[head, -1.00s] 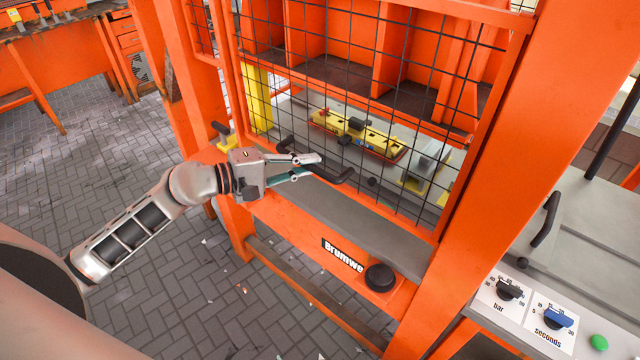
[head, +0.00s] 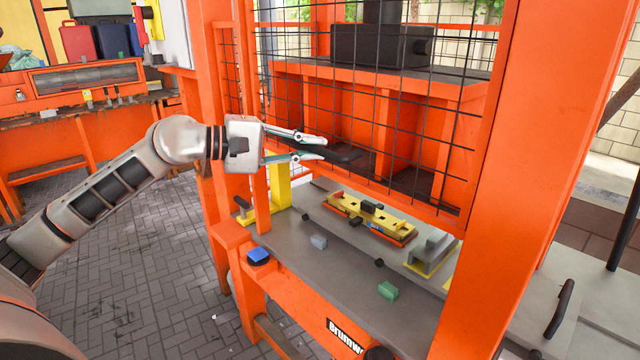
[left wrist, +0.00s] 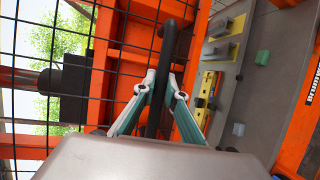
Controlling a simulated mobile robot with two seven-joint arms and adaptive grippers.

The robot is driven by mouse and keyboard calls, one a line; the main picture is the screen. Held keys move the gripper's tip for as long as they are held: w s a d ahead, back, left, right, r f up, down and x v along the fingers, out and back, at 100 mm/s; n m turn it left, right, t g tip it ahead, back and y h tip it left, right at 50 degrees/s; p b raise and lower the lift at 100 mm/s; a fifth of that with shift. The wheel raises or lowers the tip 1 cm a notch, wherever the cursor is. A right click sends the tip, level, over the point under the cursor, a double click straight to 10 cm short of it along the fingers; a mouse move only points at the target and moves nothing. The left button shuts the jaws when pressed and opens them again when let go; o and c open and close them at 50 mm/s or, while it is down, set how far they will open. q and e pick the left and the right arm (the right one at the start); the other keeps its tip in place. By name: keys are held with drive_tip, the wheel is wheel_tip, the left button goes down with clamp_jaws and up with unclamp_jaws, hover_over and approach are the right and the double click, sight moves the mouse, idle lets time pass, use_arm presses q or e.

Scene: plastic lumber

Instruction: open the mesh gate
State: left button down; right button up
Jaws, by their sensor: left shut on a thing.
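The mesh gate (head: 402,110) is a black wire grid in an orange frame, with a black bar handle (head: 345,154) along its lower part. In the head view the gate is raised, its bottom edge well above the grey bench. My left gripper (head: 318,148) is shut on the black handle. The left wrist view shows the handle (left wrist: 168,45) running between the two fingers (left wrist: 160,98), with the mesh (left wrist: 105,60) beside it. My right gripper does not show in either view.
Below the gate, the grey bench (head: 325,262) bears a yellow and orange fixture (head: 370,220), a grey block (head: 318,242) and a green block (head: 388,291). A blue-topped knob (head: 258,254) is at the front left. Orange posts (head: 545,120) flank the opening.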

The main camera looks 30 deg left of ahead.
use_arm(q)
drive_tip(key=shift+r+p, duration=0.55)
drive_tip(key=shift+r, duration=1.45)
drive_tip(key=c, duration=2)
unclamp_jaws()
drive_tip(key=shift+c, duration=0.2)
drive_tip(key=shift+f, duration=0.1)
drive_tip(key=shift+a, duration=0.1)
drive_tip(key=v, duration=1.2)
